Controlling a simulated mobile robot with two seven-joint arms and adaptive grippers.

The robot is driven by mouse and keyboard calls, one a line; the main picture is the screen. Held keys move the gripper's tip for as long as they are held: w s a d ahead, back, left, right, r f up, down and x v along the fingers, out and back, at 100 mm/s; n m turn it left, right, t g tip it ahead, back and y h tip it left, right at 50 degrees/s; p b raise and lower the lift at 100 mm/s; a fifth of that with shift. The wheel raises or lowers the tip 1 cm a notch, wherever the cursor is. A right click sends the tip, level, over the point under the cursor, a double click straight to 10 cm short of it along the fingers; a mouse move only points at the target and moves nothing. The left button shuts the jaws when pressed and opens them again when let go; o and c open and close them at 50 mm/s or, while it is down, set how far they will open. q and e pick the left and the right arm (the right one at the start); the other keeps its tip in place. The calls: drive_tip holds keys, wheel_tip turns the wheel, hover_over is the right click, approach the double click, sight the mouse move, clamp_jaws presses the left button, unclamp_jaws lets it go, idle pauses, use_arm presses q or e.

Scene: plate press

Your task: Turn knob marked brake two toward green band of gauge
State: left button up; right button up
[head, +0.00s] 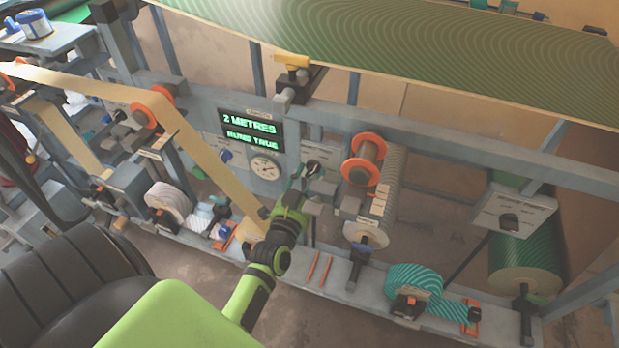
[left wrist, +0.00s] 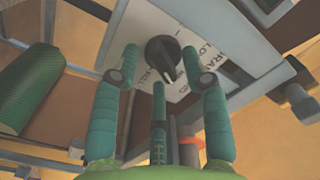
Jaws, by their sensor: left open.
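A black knob (head: 313,168) sits on a grey panel right of the round gauge (head: 265,167). The gauge has a white face; its green band is too small to make out. In the left wrist view the knob (left wrist: 163,53) has a pale pointer line and sits on a white label plate (left wrist: 205,52) with partly readable letters, seemingly "BRA"; the number cannot be read. My left gripper (head: 298,188) is just left of and below the knob. Its teal fingers (left wrist: 160,60) are open, spread around the knob's sides in that view; contact cannot be told. My right gripper is not in view.
A lit display (head: 251,130) reads "2 METRES" and "RUNG TRUE". Another black knob (head: 509,221) is on a panel at the right. A paper web (head: 205,150) runs down left of my gripper. Orange-flanged rollers (head: 364,160) stand to the right. A green patterned sheet (head: 450,50) spans above.

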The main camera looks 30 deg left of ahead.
use_arm(q)
clamp_jaws()
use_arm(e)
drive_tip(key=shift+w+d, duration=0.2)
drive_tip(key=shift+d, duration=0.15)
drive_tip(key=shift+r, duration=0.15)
use_arm(q)
drive_tip(key=n+p, duration=0.1)
drive_tip(key=n, duration=0.1)
drive_tip(key=shift+r+n+p, duration=0.25)
drive_tip(key=shift+n+p, duration=0.15)
drive_tip(key=n+p, duration=0.1)
drive_tip(key=n, duration=0.1)
drive_tip(key=shift+n, duration=0.4)
drive_tip(key=n+p, duration=0.1)
drive_tip(key=n, duration=0.2)
drive_tip(key=shift+r+n, duration=0.1)
drive_tip(key=shift+n, duration=1.4)
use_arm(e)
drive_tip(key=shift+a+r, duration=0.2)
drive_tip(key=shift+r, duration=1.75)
